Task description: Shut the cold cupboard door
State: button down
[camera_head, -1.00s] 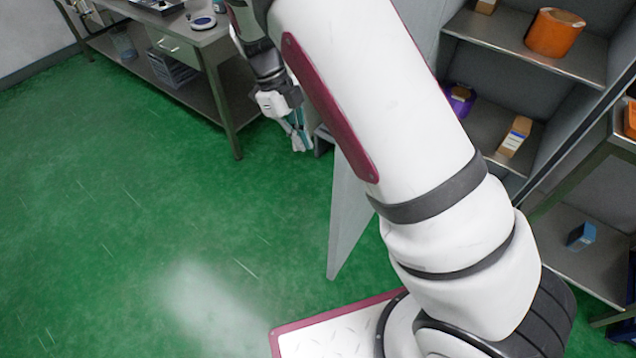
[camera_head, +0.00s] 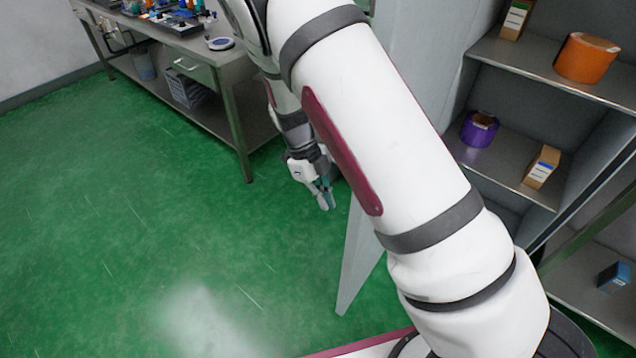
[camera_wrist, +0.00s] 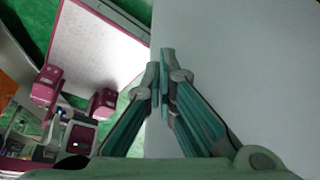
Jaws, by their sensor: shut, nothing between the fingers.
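The cold cupboard door (camera_head: 362,262) is a pale grey panel standing open, its lower edge above the green floor. My arm hides much of it. My gripper (camera_head: 327,198) is at the far-left side of the panel, with its teal fingers pointing down. In the wrist view the door (camera_wrist: 245,70) fills the right side as a flat pale surface. My gripper's fingertips (camera_wrist: 160,60) are together and empty, at the door's edge in that picture. I cannot tell whether they touch it.
The cupboard's shelves (camera_head: 570,190) hold an orange roll (camera_head: 586,58), a purple roll (camera_head: 479,129) and small boxes (camera_head: 541,167). A steel workbench (camera_head: 215,75) with items on it stands at the back left. The green floor (camera_head: 140,240) at left is clear.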

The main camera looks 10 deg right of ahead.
jog(key=shift+s+d+f+p, duration=0.2)
jog(key=shift+s+d+f, duration=0.05)
jog(key=shift+s+d, duration=0.55)
jog(key=shift+s+d+f+p, duration=0.15)
jog(key=shift+s+d+f, duration=0.1)
jog(key=shift+s+d, duration=0.5)
jog(key=shift+s+a, duration=0.1)
jog(key=shift+s, duration=0.1)
